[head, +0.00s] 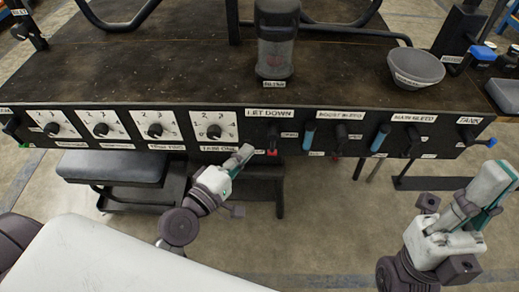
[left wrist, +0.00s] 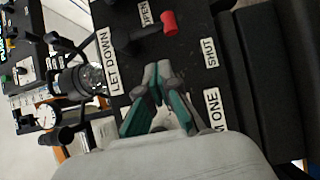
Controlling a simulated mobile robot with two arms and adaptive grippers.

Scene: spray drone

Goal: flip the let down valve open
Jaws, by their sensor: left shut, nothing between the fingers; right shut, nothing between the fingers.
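The let down valve (head: 272,138) is on the front panel under the LET DOWN label, a dark lever with a red tip hanging roughly downward. In the left wrist view its dark lever (left wrist: 145,34) and red tip (left wrist: 169,22) lie beyond my fingertips, with an OPEN label at the top and a SHUT label (left wrist: 209,53) to the right. My left gripper (head: 246,151) is shut and empty, just left of the lever; its fingertips also show in the left wrist view (left wrist: 158,76), apart from the lever. My right gripper (head: 496,178) is shut and empty at the far right.
Several gauge knobs (head: 213,131) sit left of the valve. Blue-handled boost bleed valves (head: 309,136) and a tank valve (head: 490,142) are to its right. A bowl (head: 416,70) and a dark canister (head: 276,45) stand on the bench top (head: 180,70).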

